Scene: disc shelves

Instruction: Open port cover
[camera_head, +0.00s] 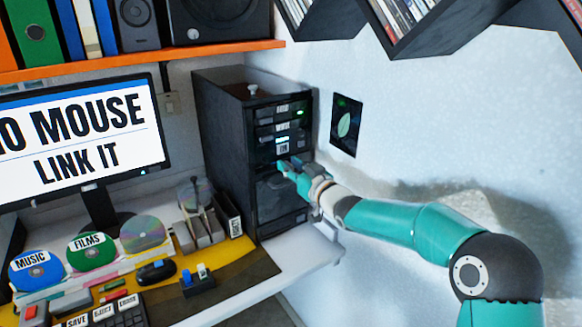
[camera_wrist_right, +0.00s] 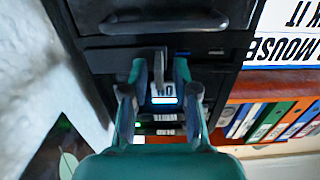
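The black computer tower (camera_head: 222,150) stands at the back right of the desk, with its front panel facing right. My right gripper (camera_head: 290,168) is at the middle of that front, just below a small labelled panel (camera_head: 283,145). In the right wrist view, which looks upside down, my right gripper's teal fingertips (camera_wrist_right: 159,72) stand apart at the panel. A narrow grey upright piece (camera_wrist_right: 158,66) and a lit white label (camera_wrist_right: 165,100) show between them. I cannot tell whether the fingers touch this piece or whether it is the port cover. My left gripper is not in view.
A curved black handle (camera_wrist_right: 165,20) shows close by in the wrist view. A monitor (camera_head: 80,140), a disc holder (camera_head: 200,225), a keyboard (camera_head: 110,315) and several labelled discs (camera_head: 90,250) occupy the desk. The white wall (camera_head: 420,120) is close to the right of the tower.

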